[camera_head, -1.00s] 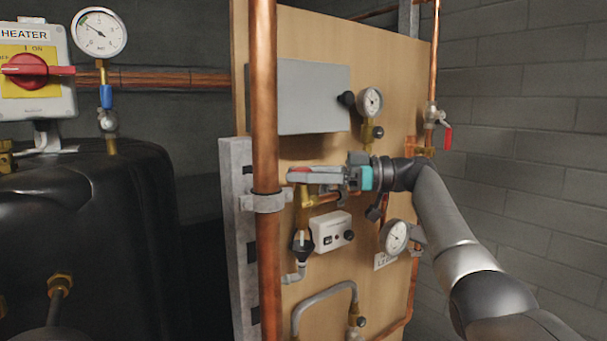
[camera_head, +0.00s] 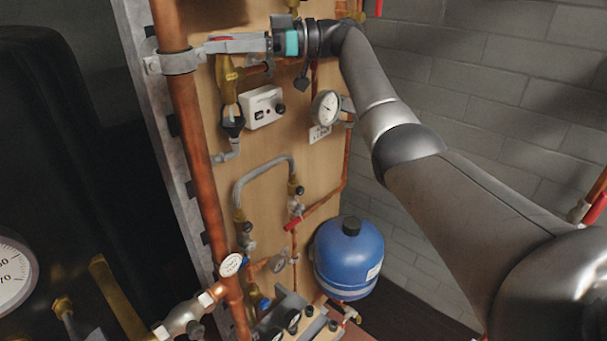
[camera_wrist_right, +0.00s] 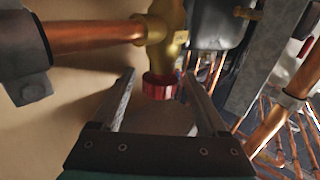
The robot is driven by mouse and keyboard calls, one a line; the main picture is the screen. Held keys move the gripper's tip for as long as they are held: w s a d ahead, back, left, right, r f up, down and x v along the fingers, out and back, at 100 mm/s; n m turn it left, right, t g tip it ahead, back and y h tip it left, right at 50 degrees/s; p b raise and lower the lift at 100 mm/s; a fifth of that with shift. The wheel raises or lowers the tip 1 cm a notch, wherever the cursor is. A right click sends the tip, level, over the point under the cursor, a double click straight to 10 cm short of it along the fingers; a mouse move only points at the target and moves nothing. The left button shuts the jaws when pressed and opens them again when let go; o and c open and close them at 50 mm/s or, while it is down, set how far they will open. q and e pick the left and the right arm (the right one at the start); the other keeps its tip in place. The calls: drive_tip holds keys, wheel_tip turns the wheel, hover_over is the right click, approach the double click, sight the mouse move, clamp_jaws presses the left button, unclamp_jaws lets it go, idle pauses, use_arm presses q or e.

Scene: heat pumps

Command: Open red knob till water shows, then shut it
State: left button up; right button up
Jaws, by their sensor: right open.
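The red knob (camera_wrist_right: 160,87) sits on the end of a brass valve (camera_wrist_right: 164,40) in the right wrist view. My right gripper (camera_wrist_right: 159,78) is open, with one finger on each side of the knob and visible gaps between. In the head view the right gripper (camera_head: 210,46) lies level in front of the valve, and only a little red of the knob (camera_head: 221,40) shows behind its fingers. Below the brass valve body (camera_head: 228,75) is a black tundish (camera_head: 232,122) with a grey pipe; no water can be made out there. My left gripper is not in view.
A vertical copper pipe (camera_head: 185,120) with a grey clamp (camera_head: 176,62) stands close to the right gripper's fingers. A white control box (camera_head: 263,106), a gauge (camera_head: 325,107) and a blue vessel (camera_head: 348,260) are on or near the wooden board. A dark tank (camera_head: 60,130) stands left.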

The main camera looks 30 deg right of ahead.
drive_tip(key=shift+f+m+t+h+b, duration=0.1)
drive_tip(key=shift+m+t+h+b, duration=0.3)
drive_tip(key=shift+m+t, duration=0.45)
